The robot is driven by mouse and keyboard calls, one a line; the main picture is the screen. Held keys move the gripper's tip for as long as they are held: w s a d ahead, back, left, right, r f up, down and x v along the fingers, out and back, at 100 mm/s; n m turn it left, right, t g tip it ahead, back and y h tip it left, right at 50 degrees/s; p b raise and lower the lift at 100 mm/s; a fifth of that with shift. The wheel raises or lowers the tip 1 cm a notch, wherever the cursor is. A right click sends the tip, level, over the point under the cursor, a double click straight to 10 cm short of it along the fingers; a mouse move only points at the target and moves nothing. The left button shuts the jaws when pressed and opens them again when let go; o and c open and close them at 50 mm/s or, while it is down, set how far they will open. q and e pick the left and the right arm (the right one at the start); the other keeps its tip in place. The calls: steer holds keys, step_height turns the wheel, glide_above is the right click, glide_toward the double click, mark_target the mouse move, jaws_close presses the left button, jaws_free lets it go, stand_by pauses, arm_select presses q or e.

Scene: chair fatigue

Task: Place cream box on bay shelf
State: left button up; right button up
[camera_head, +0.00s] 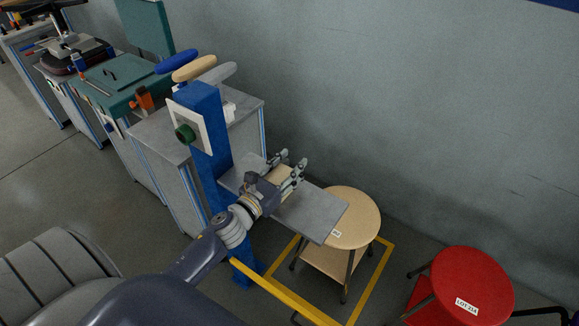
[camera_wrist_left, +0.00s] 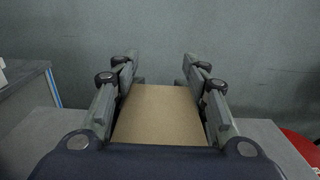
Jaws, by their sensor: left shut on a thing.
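The cream box (camera_wrist_left: 160,115) is between the fingers of my left gripper (camera_wrist_left: 160,80), which is shut on it. In the head view the left gripper (camera_head: 289,171) and the cream box (camera_head: 281,183) are over the grey bay shelf (camera_head: 313,212). The shelf is a flat plate fixed to a blue post (camera_head: 206,135). In the wrist view the grey shelf shows on both sides of the box. I cannot tell whether the box touches the shelf. My right gripper is not in view.
A wooden stool (camera_head: 352,216) stands under the shelf's right end inside yellow floor lines. A red stool (camera_head: 471,283) is at the lower right. Grey cabinets (camera_head: 172,165) stand left of the post. A grey wall (camera_head: 400,90) is close behind.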

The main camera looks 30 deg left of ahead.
arm_select(q)
steer(key=shift+f, duration=0.15)
steer(key=o, duration=1.3)
steer(key=shift+c, duration=0.2)
steer(key=shift+r, duration=0.25)
steer(key=s, duration=0.3)
steer(key=s+b, duration=0.1)
steer(key=s, duration=0.3)
steer(key=s+a+b, duration=0.1)
steer(key=s, duration=0.2)
steer(key=shift+s+f, duration=0.2)
steer(key=shift+s, duration=0.05)
steer(key=shift+s+r, duration=0.15)
steer(key=shift+s, duration=0.6)
